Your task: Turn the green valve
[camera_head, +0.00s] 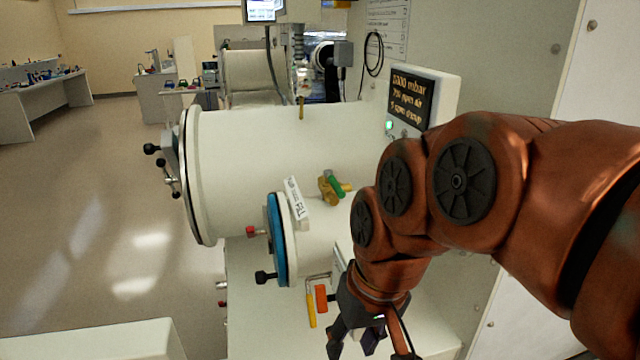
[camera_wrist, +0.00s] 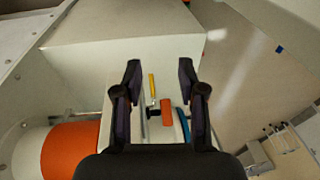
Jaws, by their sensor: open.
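The green valve (camera_head: 335,186) has a green handle on a brass body and sits on top of the small white cylinder, beside a FILL label (camera_head: 298,198). In the head view my gripper (camera_head: 354,345) points down at the lower middle, below and slightly right of the green valve, apart from it. The wrist view shows my gripper (camera_wrist: 159,75) open and empty, with two dark fingers spread apart. A yellow handle (camera_wrist: 152,85) and an orange-red block (camera_wrist: 168,107) show between the fingers. I cannot make out the green valve in the wrist view.
The small cylinder has a blue ring (camera_head: 279,240) and a black knob (camera_head: 265,277). An orange-red block (camera_head: 321,297) with a yellow handle (camera_head: 311,311) hangs below. A large white cylinder (camera_head: 290,150) stands behind. A display box (camera_head: 415,100) is on the wall. Open floor lies left.

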